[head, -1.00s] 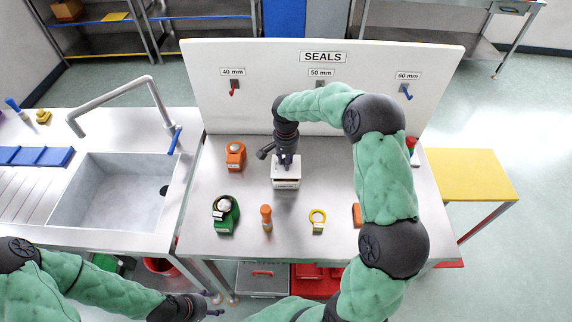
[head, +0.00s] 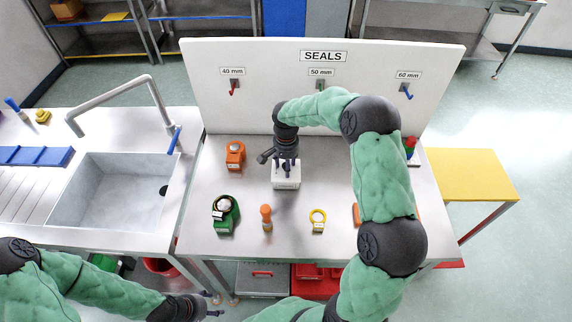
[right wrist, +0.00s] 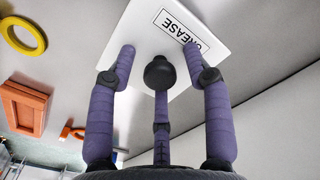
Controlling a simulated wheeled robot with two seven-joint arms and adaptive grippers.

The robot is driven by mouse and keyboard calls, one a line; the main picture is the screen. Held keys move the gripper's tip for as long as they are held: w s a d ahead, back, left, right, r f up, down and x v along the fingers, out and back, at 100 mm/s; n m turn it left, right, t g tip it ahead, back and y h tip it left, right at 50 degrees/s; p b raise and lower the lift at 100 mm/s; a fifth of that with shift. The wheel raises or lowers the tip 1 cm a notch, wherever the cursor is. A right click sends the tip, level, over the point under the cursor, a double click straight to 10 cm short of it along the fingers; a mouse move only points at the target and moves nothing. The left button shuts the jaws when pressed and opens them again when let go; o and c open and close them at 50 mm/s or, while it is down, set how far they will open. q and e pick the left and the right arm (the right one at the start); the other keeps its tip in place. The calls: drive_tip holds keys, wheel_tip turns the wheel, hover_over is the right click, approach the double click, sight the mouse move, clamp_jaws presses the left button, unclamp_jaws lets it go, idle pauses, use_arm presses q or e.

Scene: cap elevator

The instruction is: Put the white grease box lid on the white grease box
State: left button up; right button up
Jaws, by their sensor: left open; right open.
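The white grease box (head: 286,185) stands on the steel table below my right gripper, its label facing front. The white lid (head: 278,167) is on top of the box, with no gap visible between them in the head view. In the right wrist view the white lid (right wrist: 140,25) shows with a dark round knob (right wrist: 160,72) between my fingers, and a GREASE label near it. My right gripper (head: 286,165) is open, its purple fingers spread around the knob just above the lid. My left gripper (head: 213,304) is open and empty at the lower left, away from the table.
My right arm hides some of the table's right side. A sink (head: 110,195) lies left.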

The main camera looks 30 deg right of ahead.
wheel_tip(320, 180, up, 12)
drive_tip(key=p, duration=0.1)
drive_tip(key=shift+r, duration=0.2)
idle(0.7)
